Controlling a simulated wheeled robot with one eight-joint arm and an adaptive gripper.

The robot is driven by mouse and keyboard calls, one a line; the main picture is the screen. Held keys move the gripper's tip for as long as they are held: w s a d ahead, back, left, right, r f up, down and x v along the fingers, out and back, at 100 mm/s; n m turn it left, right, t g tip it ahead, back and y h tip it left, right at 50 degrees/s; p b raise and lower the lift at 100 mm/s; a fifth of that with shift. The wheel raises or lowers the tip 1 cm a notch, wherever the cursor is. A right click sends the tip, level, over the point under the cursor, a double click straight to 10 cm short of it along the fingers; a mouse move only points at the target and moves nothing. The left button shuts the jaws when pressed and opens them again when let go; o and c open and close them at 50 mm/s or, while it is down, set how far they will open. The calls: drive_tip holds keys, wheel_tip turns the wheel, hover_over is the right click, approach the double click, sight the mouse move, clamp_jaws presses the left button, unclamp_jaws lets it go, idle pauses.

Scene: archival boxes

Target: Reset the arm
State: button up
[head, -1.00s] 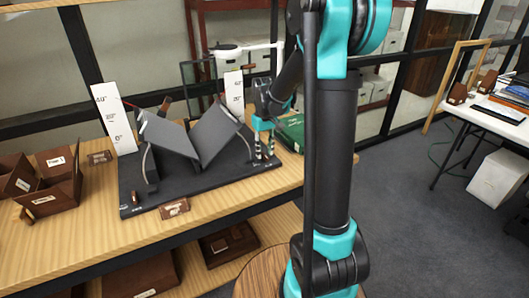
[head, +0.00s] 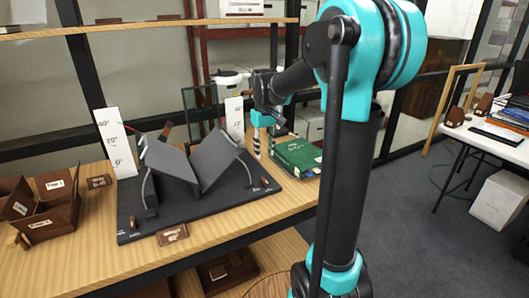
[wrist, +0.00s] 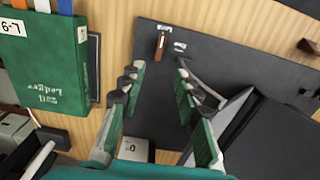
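My arm (head: 345,185) rises on the right of the head view and bends left at the top. My gripper (head: 264,138) hangs over the back right part of the black book cradle's base. In the wrist view my gripper (wrist: 158,74) has its two green-padded fingers spread, with nothing between them. Below them are the dark base board (wrist: 160,100) and a small brown piece (wrist: 161,44). The cradle's grey panels (head: 190,163) form a V in the head view. A green ledger box (head: 297,155) lies right of the gripper; it shows at left in the wrist view (wrist: 55,60).
Brown boxes (head: 50,205) stand at the table's left end. White scale cards (head: 115,143) stand behind the cradle. An upper shelf (head: 150,26) runs behind. A white table (head: 490,137) with books is at right; open floor (head: 430,230) lies between.

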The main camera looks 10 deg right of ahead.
drive_tip(key=s+d+f+m+t, duration=0.2)
drive_tip(key=s+f, duration=0.5)
drive_tip(key=s, duration=0.4)
drive_tip(key=s+d+f+m+t, duration=0.1)
drive_tip(key=s+d+f+t, duration=0.1)
drive_tip(key=s+f, duration=0.6)
drive_tip(key=s, duration=0.3)
drive_tip(key=shift+s+d+f+m, duration=0.15)
drive_tip(key=shift+d+m, duration=0.1)
drive_tip(key=shift+m, duration=0.15)
